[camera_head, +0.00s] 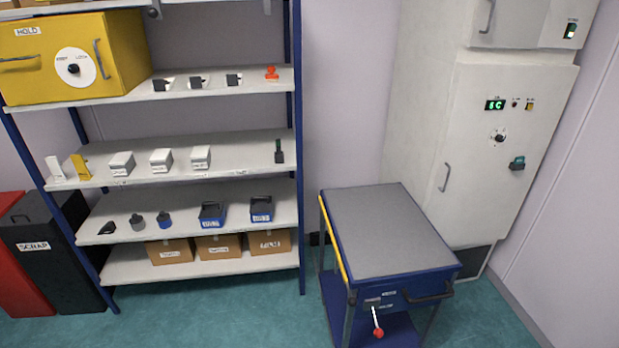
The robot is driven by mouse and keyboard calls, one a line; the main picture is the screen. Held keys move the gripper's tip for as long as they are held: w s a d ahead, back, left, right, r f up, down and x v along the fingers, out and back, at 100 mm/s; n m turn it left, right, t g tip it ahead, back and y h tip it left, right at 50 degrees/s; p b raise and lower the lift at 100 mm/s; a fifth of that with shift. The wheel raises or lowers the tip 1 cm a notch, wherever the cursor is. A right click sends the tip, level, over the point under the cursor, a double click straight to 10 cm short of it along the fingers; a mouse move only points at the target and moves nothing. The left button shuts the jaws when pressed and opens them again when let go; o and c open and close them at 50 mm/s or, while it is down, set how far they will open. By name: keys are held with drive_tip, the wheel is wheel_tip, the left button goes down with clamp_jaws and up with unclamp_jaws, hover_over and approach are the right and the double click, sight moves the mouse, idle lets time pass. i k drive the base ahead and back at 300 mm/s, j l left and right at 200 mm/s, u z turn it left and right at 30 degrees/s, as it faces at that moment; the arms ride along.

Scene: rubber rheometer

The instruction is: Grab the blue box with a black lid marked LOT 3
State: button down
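Two blue boxes with black tops stand side by side on the third shelf down of the rack, towards its right end. One is the left blue box (211,216), the other is the right blue box (261,210). Each has a pale label on its front, too small to read, so I cannot tell which one is marked LOT 3. My gripper is not in view.
The shelf rack (205,270) also holds white boxes (161,160), cardboard boxes (219,247) and a yellow HOLD cabinet (120,60). A blue trolley (385,230) with a clear grey top stands right. A black SCRAP bin (50,265) stands left. Green floor is open in front.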

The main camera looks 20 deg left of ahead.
sight(211, 214)
drive_tip(key=u, duration=1.55)
